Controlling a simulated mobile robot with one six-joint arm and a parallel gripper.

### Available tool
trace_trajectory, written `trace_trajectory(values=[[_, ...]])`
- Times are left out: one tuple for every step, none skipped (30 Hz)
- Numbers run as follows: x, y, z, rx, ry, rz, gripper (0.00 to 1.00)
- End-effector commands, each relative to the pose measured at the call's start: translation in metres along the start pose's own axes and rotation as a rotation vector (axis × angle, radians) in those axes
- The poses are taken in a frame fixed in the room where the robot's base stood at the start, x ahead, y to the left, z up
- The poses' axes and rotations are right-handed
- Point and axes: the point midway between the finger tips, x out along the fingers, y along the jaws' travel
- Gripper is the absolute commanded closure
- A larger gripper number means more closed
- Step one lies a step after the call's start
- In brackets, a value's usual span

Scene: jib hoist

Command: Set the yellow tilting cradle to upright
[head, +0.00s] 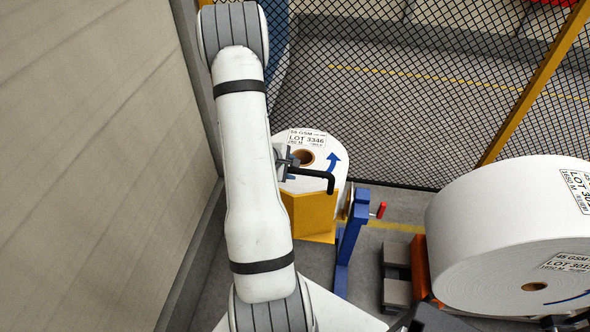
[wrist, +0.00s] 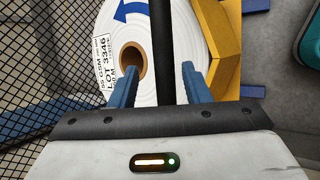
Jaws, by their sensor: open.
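The yellow tilting cradle (head: 310,215) holds a white paper roll (head: 335,160) marked LOT 3346, with its cored end showing to the head camera. I cannot tell the exact tilt. The cradle also shows at the right in the wrist view (wrist: 222,50), beside the roll (wrist: 115,30). A black bent bar (head: 318,178) sticks out over the roll. In the wrist view the bar (wrist: 165,40) runs between the two blue fingers of my gripper (wrist: 160,80). The fingers are apart, with gaps on both sides of the bar. My arm partly hides the gripper in the head view.
A blue stand (head: 352,235) with a red-tipped handle (head: 381,210) stands right of the cradle. A large white roll (head: 500,220) by an orange frame (head: 421,265) fills the right. Mesh fence (head: 400,110) closes the back; a wall (head: 100,150) runs close on the left.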

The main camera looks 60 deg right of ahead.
Motion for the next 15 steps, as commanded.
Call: trace_trajectory(values=[[-0.010, 0.002, 0.000, 0.001, 0.002, 0.004, 0.57], [-0.015, 0.001, 0.000, 0.001, 0.001, 0.003, 0.57], [-0.021, 0.001, 0.000, 0.001, 0.001, 0.003, 0.57], [-0.025, 0.001, 0.000, 0.001, 0.001, 0.004, 0.57], [-0.029, 0.001, 0.000, 0.002, 0.001, 0.003, 0.57], [-0.033, 0.001, 0.000, 0.001, 0.000, 0.004, 0.57], [-0.035, 0.001, 0.000, 0.001, 0.000, 0.003, 0.57], [-0.037, 0.001, 0.001, 0.002, -0.001, 0.002, 0.57], [-0.039, 0.001, 0.001, 0.002, -0.001, 0.002, 0.57], [-0.041, 0.000, 0.000, 0.001, -0.001, 0.002, 0.57], [-0.041, 0.000, 0.000, 0.001, 0.000, 0.002, 0.57], [-0.042, 0.000, 0.000, 0.000, 0.000, 0.002, 0.57], [-0.042, 0.000, 0.000, 0.000, 0.000, 0.002, 0.57], [-0.042, 0.000, 0.000, 0.000, 0.000, 0.002, 0.57], [-0.042, 0.000, 0.000, 0.000, 0.000, 0.002, 0.57]])
